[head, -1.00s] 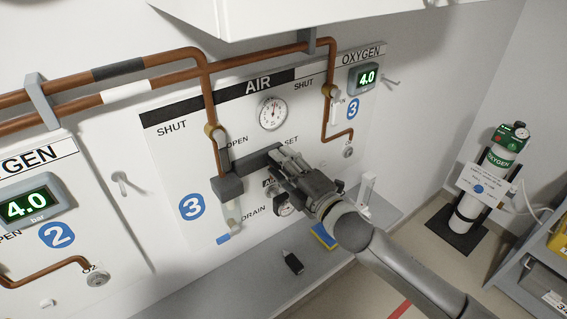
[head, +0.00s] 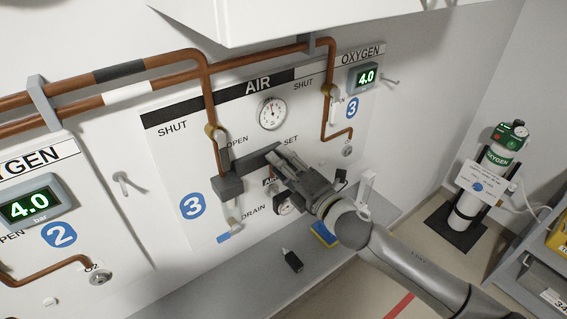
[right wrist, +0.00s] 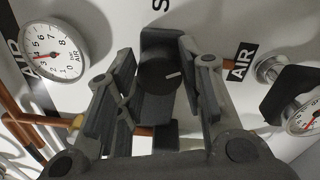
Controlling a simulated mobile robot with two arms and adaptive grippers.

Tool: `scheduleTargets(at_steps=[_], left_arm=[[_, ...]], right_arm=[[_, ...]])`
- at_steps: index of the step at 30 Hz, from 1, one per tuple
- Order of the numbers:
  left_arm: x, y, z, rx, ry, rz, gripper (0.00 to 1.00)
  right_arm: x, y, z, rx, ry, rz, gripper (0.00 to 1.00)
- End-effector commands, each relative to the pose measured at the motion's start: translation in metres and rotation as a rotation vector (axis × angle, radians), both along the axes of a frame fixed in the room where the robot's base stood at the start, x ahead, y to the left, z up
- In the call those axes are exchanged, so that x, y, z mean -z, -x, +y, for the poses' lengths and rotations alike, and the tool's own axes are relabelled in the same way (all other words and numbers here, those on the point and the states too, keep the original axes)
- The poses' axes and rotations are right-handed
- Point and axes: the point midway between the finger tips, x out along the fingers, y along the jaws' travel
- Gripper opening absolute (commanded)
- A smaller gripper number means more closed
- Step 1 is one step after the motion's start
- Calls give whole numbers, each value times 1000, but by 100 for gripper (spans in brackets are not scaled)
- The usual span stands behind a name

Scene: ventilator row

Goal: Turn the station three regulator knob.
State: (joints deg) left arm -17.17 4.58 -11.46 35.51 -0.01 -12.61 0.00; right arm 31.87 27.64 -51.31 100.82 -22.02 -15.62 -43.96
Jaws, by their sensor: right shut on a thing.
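The station three regulator knob (right wrist: 160,77) is dark and round with a white pointer mark; it shows in the right wrist view between my fingers. My right gripper (right wrist: 158,62) is shut on it, one finger on each side. In the head view my right gripper (head: 273,158) reaches the station three AIR panel (head: 180,150) from the lower right, by the word SET, and hides the knob. The white dial gauge (head: 272,113) is above the gripper; it also shows at the left of the right wrist view (right wrist: 54,52). My left gripper is out of view.
Copper pipes (head: 211,95) with valves run beside the gripper. A second small gauge (head: 284,204) sits below it. A grey ledge (head: 265,285) holds a dark small item (head: 292,261) and a blue-yellow one (head: 323,235). An oxygen cylinder (head: 485,185) stands at the right.

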Motion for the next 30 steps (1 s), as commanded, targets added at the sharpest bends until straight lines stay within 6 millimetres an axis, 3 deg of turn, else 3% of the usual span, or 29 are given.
scheduleTargets(at_steps=[4,5,9,22,30], left_arm=[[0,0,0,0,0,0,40],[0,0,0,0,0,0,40],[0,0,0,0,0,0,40],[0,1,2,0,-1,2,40],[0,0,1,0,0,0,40]], right_arm=[[2,0,0,0,0,4,12],[2,0,0,0,0,4,38],[1,0,0,0,0,3,56],[1,5,-4,0,-1,2,58],[4,41,-31,1,0,5,58]])
